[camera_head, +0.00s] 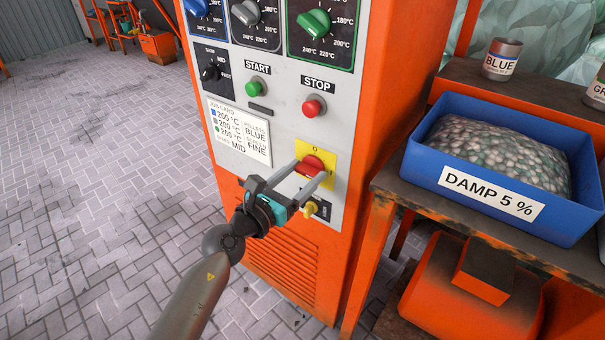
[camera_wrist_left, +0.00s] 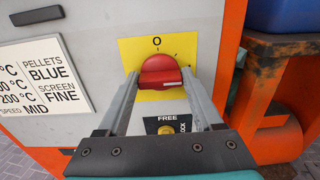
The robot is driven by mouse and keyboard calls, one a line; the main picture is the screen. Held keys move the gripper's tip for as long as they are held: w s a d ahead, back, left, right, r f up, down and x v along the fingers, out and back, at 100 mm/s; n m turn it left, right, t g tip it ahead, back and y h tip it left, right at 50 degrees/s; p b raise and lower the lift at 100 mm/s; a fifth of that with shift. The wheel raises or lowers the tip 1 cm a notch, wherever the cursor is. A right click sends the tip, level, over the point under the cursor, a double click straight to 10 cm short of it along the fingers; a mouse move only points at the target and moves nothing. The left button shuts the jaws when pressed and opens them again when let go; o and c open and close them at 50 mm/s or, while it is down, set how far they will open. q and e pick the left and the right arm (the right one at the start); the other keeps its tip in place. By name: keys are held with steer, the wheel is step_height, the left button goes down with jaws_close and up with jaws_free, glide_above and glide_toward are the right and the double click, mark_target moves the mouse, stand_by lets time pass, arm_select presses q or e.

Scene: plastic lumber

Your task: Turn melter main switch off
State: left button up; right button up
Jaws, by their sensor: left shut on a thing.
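The melter main switch is a red rotary knob (camera_head: 311,166) on a yellow plate (camera_head: 329,155), low on the grey panel of the orange cabinet. It also shows in the left wrist view as a red knob (camera_wrist_left: 160,72) below an "O" mark on its yellow plate (camera_wrist_left: 190,48). Its raised grip lies roughly level, with a white mark at its right end. My left gripper (camera_head: 312,178) is at the knob, one finger on each side, shut on it. My right gripper is in neither view.
A small yellow knob (camera_head: 310,209) marked "FREE" and "LOCK" sits just below the switch. The green START button (camera_head: 257,88) and red STOP button (camera_head: 314,106) are above. A blue bin (camera_head: 440,180) labelled "DAMP 5 %" stands on the bench at right.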

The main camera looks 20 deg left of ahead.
arm_select(q)
steer(key=c, duration=0.7)
steer(key=shift+c, duration=0.2)
steer(key=shift+r+n+p, duration=0.1)
steer(key=shift+n+p, duration=0.55)
steer(key=shift+n, duration=0.15)
steer(key=n+p, duration=0.3)
steer(key=n, duration=0.3)
steer(key=shift+a, duration=0.15)
steer(key=n+p, duration=0.2)
steer(key=n, duration=0.4)
steer(key=shift+p, duration=0.4)
steer(key=shift+f+n+p, duration=0.15)
steer(key=shift+n+p, duration=0.25)
steer(key=shift+n, duration=0.65)
steer(key=shift+f+n+p, duration=0.1)
steer(key=shift+n+p, duration=0.3)
steer(key=shift+n, duration=0.65)
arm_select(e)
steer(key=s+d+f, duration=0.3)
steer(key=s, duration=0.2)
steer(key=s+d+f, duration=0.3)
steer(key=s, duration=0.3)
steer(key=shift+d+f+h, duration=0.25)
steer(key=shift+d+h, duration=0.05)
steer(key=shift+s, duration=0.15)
